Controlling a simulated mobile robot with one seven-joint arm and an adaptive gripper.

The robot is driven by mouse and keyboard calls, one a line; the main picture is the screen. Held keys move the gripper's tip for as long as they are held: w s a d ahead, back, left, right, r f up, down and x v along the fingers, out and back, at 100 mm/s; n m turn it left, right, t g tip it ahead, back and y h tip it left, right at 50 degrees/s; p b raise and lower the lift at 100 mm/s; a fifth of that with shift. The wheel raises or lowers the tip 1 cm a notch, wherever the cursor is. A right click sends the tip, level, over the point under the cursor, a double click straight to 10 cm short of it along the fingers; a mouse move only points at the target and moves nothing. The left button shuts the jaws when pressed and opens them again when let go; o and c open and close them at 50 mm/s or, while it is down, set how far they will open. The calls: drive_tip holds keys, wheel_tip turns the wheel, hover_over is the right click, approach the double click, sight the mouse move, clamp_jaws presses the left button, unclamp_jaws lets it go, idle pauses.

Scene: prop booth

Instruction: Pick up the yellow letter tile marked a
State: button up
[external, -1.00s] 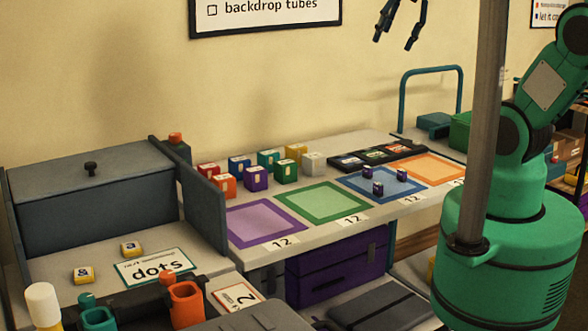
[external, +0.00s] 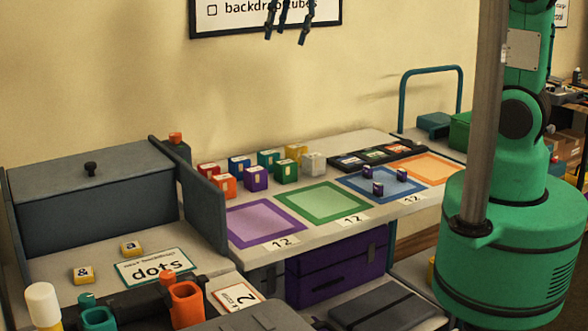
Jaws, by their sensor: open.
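Two small yellow letter tiles lie apart on the grey surface at the left. The back yellow tile (external: 131,248) has a dark mark that looks like an a. The front yellow tile (external: 83,275) has a mark like an a or an &; the print is too small to be sure. My gripper (external: 286,38) is open and empty at the top of the view, in front of the wall sign. It is high above the counter and well away from both tiles. Its upper part is cut off by the frame.
A "dots" card (external: 156,268) lies right of the tiles. A grey lidded box (external: 90,200) stands behind them, and a grey upright panel (external: 203,210) divides them from the counter with coloured blocks. An orange cup (external: 186,303) stands in front.

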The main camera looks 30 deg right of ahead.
drive_tip(key=w+a+f+g+p, duration=0.1)
drive_tip(key=w+a+f, duration=0.1)
drive_tip(key=a, duration=0.4)
drive_tip(key=w+a+f+p, duration=0.1)
drive_tip(key=w+a+f, duration=0.15)
drive_tip(key=a, duration=0.35)
drive_tip(key=n+g+h+p, duration=0.1)
drive_tip(key=n+g+p, duration=0.1)
drive_tip(key=p, duration=0.2)
hover_over(131, 246)
wheel_tip(131, 246, down, 27)
drive_tip(key=shift+d+r, duration=0.1)
drive_tip(key=shift+f, duration=4.3)
drive_tip(key=shift+f, duration=0.15)
drive_tip(key=shift+f, duration=2.45)
